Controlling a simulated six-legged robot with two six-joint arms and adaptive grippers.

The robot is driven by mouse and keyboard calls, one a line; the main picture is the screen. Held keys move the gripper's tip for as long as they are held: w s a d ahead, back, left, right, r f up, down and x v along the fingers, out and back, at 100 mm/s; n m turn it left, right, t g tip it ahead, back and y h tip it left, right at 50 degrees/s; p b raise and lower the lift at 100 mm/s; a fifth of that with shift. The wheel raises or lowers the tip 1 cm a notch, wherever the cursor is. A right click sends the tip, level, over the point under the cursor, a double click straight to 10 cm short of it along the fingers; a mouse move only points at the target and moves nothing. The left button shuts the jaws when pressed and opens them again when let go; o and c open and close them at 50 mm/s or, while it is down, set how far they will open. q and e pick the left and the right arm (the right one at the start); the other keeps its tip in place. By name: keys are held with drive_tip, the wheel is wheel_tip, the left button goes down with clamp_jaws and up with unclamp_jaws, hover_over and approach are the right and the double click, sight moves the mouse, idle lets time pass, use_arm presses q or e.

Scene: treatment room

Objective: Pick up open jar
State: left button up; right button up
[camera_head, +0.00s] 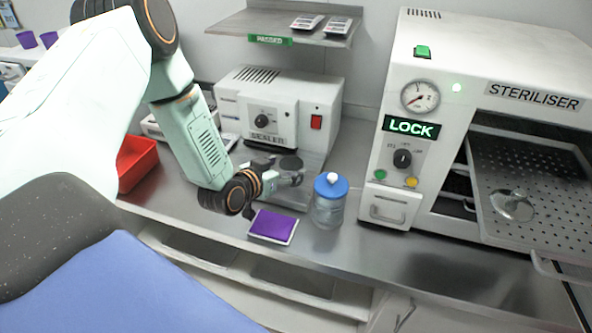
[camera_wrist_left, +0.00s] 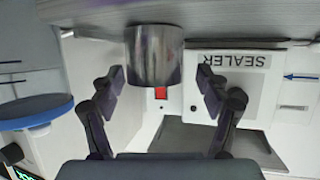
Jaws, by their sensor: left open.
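A shiny metal cylindrical jar (camera_wrist_left: 154,58) stands on the bench in the left wrist view, which looks upside down. My left gripper (camera_wrist_left: 160,82) is open, with one finger on each side of the jar and gaps between; I cannot tell how deep the jar sits between them. In the head view my left gripper (camera_head: 290,170) is low over the bench before the sealer, and it seems to hide the metal jar. A clear jar with a blue lid (camera_head: 330,187) stands just right of it; its lid also shows in the left wrist view (camera_wrist_left: 36,110).
The sealer (camera_head: 275,108) stands behind the gripper. A purple pad (camera_head: 272,226) lies at the bench front.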

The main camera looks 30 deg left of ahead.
sight(297, 163)
use_arm(q)
drive_tip(key=shift+w+f, duration=0.2)
drive_tip(key=shift+w, duration=0.15)
drive_tip(key=shift+w+d+r, duration=0.1)
drive_tip(key=shift+w+d, duration=0.25)
drive_tip(key=shift+w, duration=0.1)
drive_tip(key=x, duration=0.5)
drive_tip(key=shift+w+a, duration=0.1)
drive_tip(key=shift+a, duration=0.2)
drive_tip(key=shift+s+d+r, duration=0.25)
drive_tip(key=shift+s+d, duration=0.05)
drive_tip(key=shift+d, duration=0.05)
drive_tip(key=shift+c, duration=1)
drive_tip(key=shift+w+a+f, duration=0.25)
drive_tip(key=shift+w+f, duration=0.05)
drive_tip(key=c, duration=0.5)
drive_tip(key=shift+s+d+r, duration=0.2)
drive_tip(key=shift+r, duration=0.05)
drive_tip(key=c, duration=0.6)
drive_tip(key=shift+w+a+f, duration=0.2)
drive_tip(key=shift+c, duration=0.4)
drive_tip(key=shift+s+d+r, duration=0.15)
drive_tip(key=shift+s+r, duration=0.05)
drive_tip(key=shift+c, duration=0.4)
